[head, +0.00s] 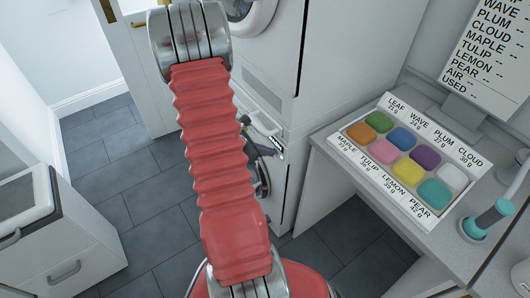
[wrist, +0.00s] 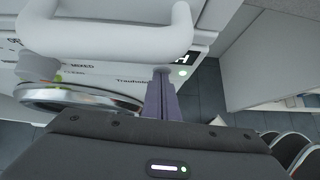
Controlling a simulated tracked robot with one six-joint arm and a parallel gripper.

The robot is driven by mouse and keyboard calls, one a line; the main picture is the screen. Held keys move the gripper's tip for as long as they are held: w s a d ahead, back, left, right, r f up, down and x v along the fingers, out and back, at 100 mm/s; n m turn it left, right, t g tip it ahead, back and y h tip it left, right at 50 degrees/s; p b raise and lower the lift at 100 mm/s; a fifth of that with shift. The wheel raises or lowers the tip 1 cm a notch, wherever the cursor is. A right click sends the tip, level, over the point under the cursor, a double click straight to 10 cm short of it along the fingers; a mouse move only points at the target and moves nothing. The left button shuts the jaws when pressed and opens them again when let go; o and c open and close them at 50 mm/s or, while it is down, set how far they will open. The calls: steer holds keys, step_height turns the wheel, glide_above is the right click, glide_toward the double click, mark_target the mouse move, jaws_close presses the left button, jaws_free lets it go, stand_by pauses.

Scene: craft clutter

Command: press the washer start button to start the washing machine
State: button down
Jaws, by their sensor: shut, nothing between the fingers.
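The washer (head: 272,215) is the lower white machine of a stack in the head view, partly behind my arm. In the wrist view its control panel (wrist: 110,72) shows a dark display, printed words and a round knob (wrist: 38,68). A small round button (wrist: 182,71) with a green-white glow sits at the panel's right; I take it for the start button. My gripper (wrist: 161,73) is shut and empty, its tips just left of that button in the picture. Contact with the panel cannot be told. In the head view the gripper (head: 281,154) is small beside the washer front.
A white handle (wrist: 110,49) arches across the panel, close above my fingertips. The round washer door (wrist: 80,99) lies below the panel. In the head view a counter (head: 330,158) to the right holds a tray (head: 393,208) of coloured blocks.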

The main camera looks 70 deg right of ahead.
steer(key=w+a+f+v, duration=0.1)
steer(key=f+v, duration=0.1)
steer(key=v, duration=1)
steer(key=shift+w+a, duration=0.3)
steer(key=shift+a, duration=0.15)
steer(key=shift+r, duration=0.1)
steer(key=w+a+r+m+t+y, duration=0.2)
steer(key=a+r, duration=0.6)
steer(key=a, duration=0.5)
steer(key=w+a+r+m+t+y, duration=0.2)
steer(key=w+a+r+m+t, duration=0.2)
steer(key=a, duration=0.9)
steer(key=w+a+r+m+t+y, duration=0.3)
steer(key=a+r+t, duration=0.2)
steer(key=a+r, duration=0.6)
steer(key=a, duration=0.3)
steer(key=shift+w+r+m+t, duration=0.25)
steer(key=shift+r+m+t, duration=0.15)
